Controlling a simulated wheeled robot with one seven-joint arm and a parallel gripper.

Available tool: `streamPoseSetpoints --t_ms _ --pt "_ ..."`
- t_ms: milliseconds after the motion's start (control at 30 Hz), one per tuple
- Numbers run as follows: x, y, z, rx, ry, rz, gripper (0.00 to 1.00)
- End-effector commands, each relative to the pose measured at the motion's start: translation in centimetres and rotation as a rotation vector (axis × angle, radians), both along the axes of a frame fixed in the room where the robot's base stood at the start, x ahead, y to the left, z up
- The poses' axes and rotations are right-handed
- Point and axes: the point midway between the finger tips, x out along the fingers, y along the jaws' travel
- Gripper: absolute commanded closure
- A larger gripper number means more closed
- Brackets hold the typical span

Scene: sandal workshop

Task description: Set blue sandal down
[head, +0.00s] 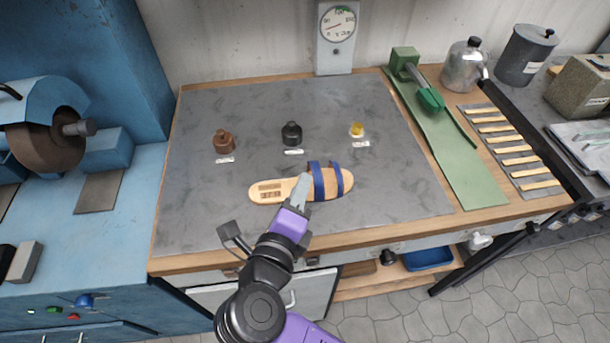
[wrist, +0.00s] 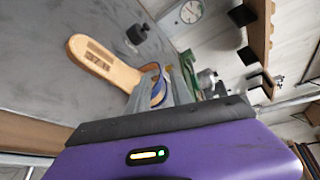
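The blue sandal (head: 268,191) has a tan sole with a dark printed patch at the heel and two blue straps. In the head view it is over the front middle of the grey mat, heel to the left. My gripper (head: 301,187) reaches it from the front, at the near side by the straps. In the wrist view the sandal (wrist: 105,62) extends up and left from between the fingers (wrist: 162,92), with a blue strap between them. The gripper looks shut on the sandal. I cannot tell whether the sole touches the mat.
The grey mat (head: 400,190) is clear around the sandal. Brown (head: 223,142), black (head: 291,134) and yellow (head: 357,130) small containers with labels stand behind it. A green board with a tool (head: 465,175) and a slatted rack (head: 515,155) lie right. A blue grinder (head: 50,120) stands left.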

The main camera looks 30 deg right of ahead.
Motion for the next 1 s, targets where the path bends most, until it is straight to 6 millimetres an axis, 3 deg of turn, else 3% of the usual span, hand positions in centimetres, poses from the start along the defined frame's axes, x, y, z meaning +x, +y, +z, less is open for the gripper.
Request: streamPoseSetpoints --t_ms 300,667,767,867,1000 --pt "-3.3 3.0 1.1 0.001 -0.002 0.0 0.73" --pt "-3.8 3.2 1.3 -0.003 -0.002 -0.002 0.73" --pt "-4.3 1.8 1.5 -0.044 -0.022 -0.013 0.73" --pt "-5.6 -1.4 2.4 -0.152 -0.07 -0.034 0.73" --pt "-8.8 -6.2 5.2 -0.413 -0.145 -0.038 0.73"
